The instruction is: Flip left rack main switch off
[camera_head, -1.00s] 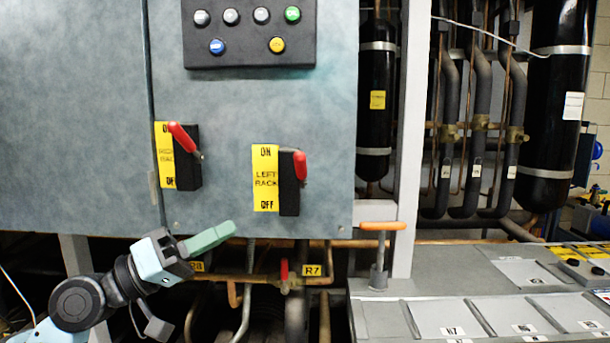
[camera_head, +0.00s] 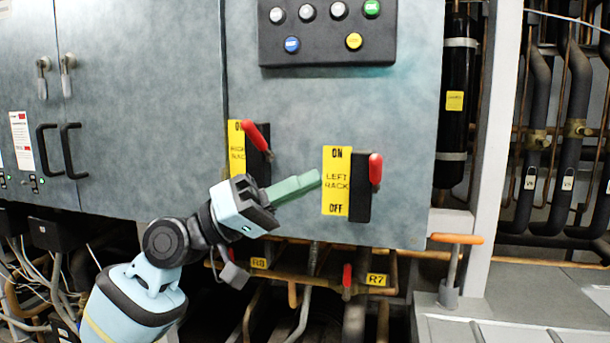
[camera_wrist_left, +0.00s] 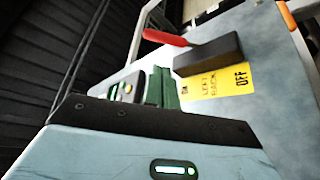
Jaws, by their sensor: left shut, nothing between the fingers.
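The left rack switch (camera_head: 361,188) is a black block with a red handle (camera_head: 376,169), beside a yellow LEFT RACK label (camera_head: 336,180) with ON at top and OFF at bottom. The handle is at the upper part, near ON. My left gripper (camera_head: 318,178) has green fingers, shut and empty, with tips just left of the label in the head view; I cannot tell if they touch the panel. In the left wrist view the red handle (camera_wrist_left: 165,37) and black block (camera_wrist_left: 208,57) lie beyond the green fingers (camera_wrist_left: 160,87). My right gripper is not in view.
A second switch with a red handle (camera_head: 255,135) and a RIGHT RACK label (camera_head: 237,148) sits to the left, partly behind my gripper. A button box (camera_head: 327,32) is above. An orange-handled valve (camera_head: 455,239) and pipes are below.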

